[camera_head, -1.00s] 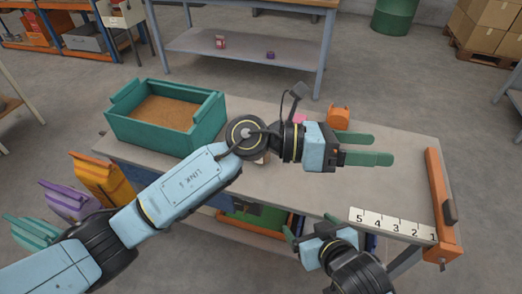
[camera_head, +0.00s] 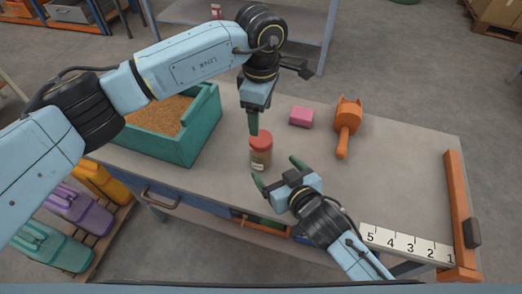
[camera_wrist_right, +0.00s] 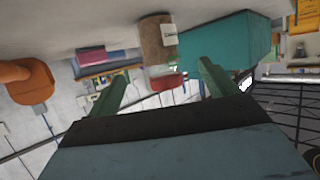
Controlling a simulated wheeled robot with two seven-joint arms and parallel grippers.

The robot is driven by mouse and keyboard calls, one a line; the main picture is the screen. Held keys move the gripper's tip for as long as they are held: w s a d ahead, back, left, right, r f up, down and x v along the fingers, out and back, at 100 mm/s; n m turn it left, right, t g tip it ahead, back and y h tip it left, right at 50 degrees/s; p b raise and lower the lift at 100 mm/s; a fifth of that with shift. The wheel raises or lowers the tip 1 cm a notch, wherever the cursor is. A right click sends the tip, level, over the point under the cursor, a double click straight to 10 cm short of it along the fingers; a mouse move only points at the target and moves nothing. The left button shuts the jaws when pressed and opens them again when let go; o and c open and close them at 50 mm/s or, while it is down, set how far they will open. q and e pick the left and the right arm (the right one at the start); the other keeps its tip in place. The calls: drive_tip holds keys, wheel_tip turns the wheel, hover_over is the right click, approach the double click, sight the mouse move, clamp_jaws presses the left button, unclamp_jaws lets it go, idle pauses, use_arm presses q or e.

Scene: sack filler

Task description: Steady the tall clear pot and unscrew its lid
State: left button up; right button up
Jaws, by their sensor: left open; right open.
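The tall clear pot (camera_head: 260,159) stands upright on the table with brown contents, a pale label and a red lid (camera_head: 261,140). In the right wrist view the pot (camera_wrist_right: 157,42) appears upside down, its red lid (camera_wrist_right: 167,80) pointing down, between and beyond the fingers. My left gripper (camera_head: 253,130) is open and points down at the lid from above; its fingers overlap in view, and I cannot tell whether they touch the lid. My right gripper (camera_head: 278,171) is open and low, with its fingers towards the pot, apart from its body.
A teal bin (camera_head: 205,125) of brown grain stands left of the pot. A pink block (camera_head: 301,116) and an orange scoop (camera_head: 346,125) lie to the right. A numbered strip (camera_head: 408,244) and an orange bar (camera_head: 462,215) are at the right edge. The right middle of the table is clear.

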sight(261, 138)
drive_tip(key=x, duration=1)
drive_tip(key=shift+s, duration=0.1)
clamp_jaws()
use_arm(q)
drive_tip(key=m, duration=1.3)
drive_tip(key=shift+s+f+m, duration=0.1)
drive_tip(key=shift+f+m, duration=0.2)
drive_tip(key=shift+f, duration=3.75)
